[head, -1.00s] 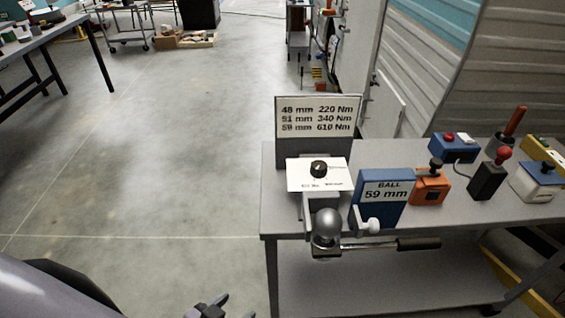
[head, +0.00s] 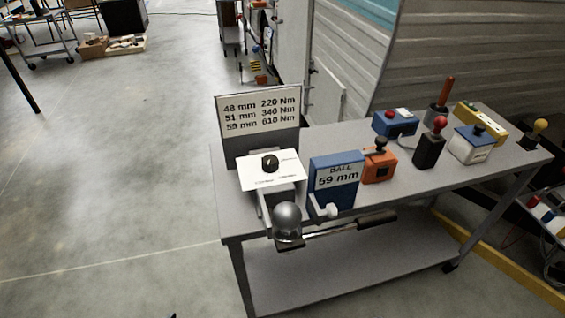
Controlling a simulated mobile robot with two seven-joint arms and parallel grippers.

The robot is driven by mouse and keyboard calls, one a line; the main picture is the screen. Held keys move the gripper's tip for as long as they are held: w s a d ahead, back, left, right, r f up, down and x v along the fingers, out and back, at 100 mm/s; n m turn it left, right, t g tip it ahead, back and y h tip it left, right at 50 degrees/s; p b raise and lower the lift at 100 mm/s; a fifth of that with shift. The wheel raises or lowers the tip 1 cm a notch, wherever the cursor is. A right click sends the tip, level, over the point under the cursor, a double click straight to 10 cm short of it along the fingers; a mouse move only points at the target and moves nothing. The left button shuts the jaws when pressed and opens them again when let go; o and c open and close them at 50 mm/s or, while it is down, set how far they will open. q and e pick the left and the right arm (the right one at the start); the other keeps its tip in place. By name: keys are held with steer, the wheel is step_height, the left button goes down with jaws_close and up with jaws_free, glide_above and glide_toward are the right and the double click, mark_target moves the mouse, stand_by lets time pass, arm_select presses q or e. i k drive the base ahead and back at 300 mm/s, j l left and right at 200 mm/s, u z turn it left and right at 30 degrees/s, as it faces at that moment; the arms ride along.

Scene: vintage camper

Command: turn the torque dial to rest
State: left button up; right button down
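The torque dial is a black round knob (head: 270,163) on a white plate (head: 257,179) at the near left corner of the grey workbench (head: 335,236) in the head view. The small print on the plate is too blurred to read. Behind it stands a sign (head: 258,111) listing 48 mm 220 Nm, 51 mm 340 Nm and 59 mm 610 Nm. Below the plate is a metal ball (head: 287,216) with a dark-handled bar (head: 364,222) beside it. Neither gripper can be made out; only a tiny dark tip shows at the bottom edge.
A blue block reading BALL 59 mm (head: 334,183) stands right of the dial. An orange box (head: 379,166), a black red-knobbed box (head: 429,150) and several other control boxes stand farther right. The floor (head: 110,190) left of the bench is open.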

mark_target(270, 162)
steer(key=j+z, duration=0.4)
steer(key=k+j+z, duration=0.1)
steer(key=j+z, duration=0.25)
steer(key=k+j+z, duration=0.1)
steer(key=j+z, duration=0.15)
steer(key=z, duration=0.15)
